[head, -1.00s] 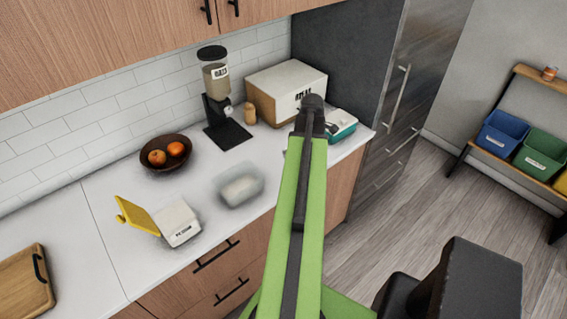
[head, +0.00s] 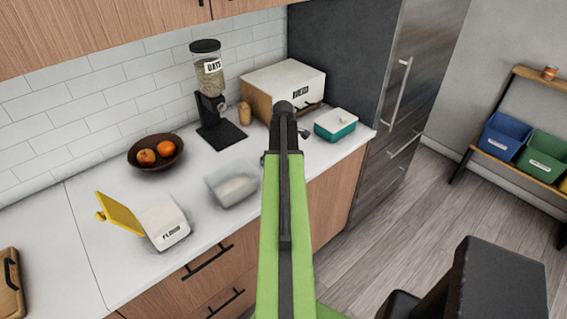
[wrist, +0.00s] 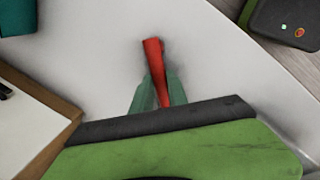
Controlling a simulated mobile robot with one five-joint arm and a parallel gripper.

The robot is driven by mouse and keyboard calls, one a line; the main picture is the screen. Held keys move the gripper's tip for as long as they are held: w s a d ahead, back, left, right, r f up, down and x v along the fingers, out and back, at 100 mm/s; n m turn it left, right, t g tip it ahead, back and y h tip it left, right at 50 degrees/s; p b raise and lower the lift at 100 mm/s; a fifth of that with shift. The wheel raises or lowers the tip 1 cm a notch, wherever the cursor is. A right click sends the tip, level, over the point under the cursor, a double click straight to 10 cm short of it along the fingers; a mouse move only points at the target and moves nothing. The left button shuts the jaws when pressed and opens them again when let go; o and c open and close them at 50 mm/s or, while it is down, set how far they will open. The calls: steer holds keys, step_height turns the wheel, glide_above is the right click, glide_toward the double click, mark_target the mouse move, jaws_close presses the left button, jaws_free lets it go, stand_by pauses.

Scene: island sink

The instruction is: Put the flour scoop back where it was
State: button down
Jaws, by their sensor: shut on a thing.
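My gripper (wrist: 153,95) is shut on a slim red thing (wrist: 153,50), seen in the wrist view and taken to be the flour scoop's handle. The fingers are on both sides of it, above the white counter; whether it touches the counter I cannot tell. Its scoop end is not clear. In the head view my arm hides the gripper's fingers and the scoop. The white flour tub (head: 165,224) stands at the counter's front left with its yellow lid (head: 120,213) open. A clear bin (head: 232,186) with pale contents is right of it.
A bread box (head: 262,92) and a teal box with a white lid (head: 335,126) stand at the back right. An oats dispenser (head: 208,75) and a bowl of fruit (head: 155,152) stand along the wall. A cutting board (head: 8,285) lies far left. Counter near the tub's left is bare.

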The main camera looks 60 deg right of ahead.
steer(key=c, duration=1.3)
jaws_free()
steer(key=shift+r, duration=0.15)
step_height(320, 180, up, 12)
steer(key=s+a+p, duration=0.1)
steer(key=a+p, duration=0.1)
steer(key=p, duration=1)
steer(key=shift+f, duration=0.2)
